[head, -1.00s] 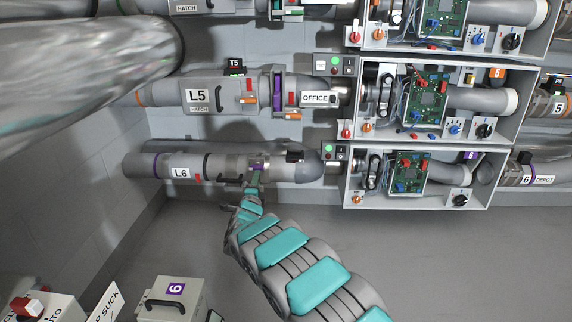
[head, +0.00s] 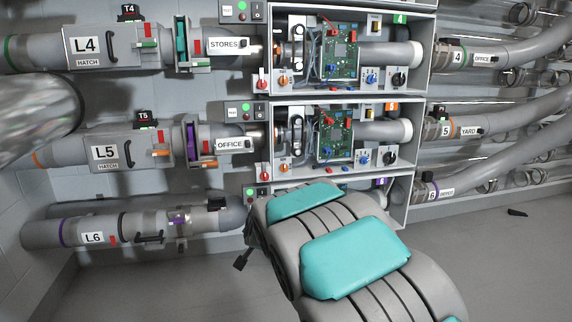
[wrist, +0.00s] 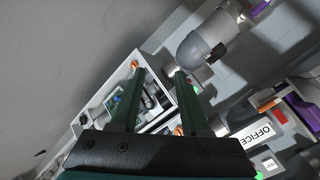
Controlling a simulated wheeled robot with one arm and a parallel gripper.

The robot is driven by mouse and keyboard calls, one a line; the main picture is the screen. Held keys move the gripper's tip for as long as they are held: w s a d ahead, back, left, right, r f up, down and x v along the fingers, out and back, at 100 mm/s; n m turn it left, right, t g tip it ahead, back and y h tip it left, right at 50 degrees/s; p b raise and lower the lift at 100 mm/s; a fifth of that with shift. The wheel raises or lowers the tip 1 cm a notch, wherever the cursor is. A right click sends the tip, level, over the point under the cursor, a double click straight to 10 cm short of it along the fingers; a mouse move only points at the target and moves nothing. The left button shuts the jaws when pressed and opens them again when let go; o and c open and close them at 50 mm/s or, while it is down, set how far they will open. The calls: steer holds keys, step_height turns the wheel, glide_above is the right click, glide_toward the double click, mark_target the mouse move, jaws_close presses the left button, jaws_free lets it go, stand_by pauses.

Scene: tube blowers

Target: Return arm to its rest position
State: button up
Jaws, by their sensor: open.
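My arm is folded up close in the head view, its grey and teal links covering the lower middle. My gripper (wrist: 160,76) shows in the wrist view with its two dark green fingers apart and nothing between them. Beyond the fingers is an open control box (wrist: 170,102), seen tilted. In the head view the L6 pipe (head: 150,228) lies at the lower left, clear of the arm's near links. The arm hides most of the lowest control box (head: 398,206). I cannot make out the fingers in the head view.
The L5 pipe (head: 80,152) and L4 pipe (head: 50,48) run above L6. Open control boxes for L4 (head: 432,60) and L5 (head: 420,150) stand right of them. A large grey pipe-like shape is close at the left edge.

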steer(key=s+d+f+n+g+h, duration=0.15)
steer(key=s+d+g, duration=0.45)
steer(key=s, duration=1.1)
steer(key=s+d+n+g, duration=0.25)
steer(key=s+d, duration=0.75)
steer(key=s, duration=0.7)
steer(key=s+d+f+n+g+h, duration=0.1)
steer(key=s+d+n+g, duration=0.2)
steer(key=s+d, duration=0.95)
steer(key=s+a+r+p, duration=0.2)
steer(key=r+p, duration=0.5)
steer(key=s+a+r+p, duration=0.2)
steer(key=a+r+p, duration=0.1)
steer(key=r+p, duration=0.4)
steer(key=shift+r, duration=0.15)
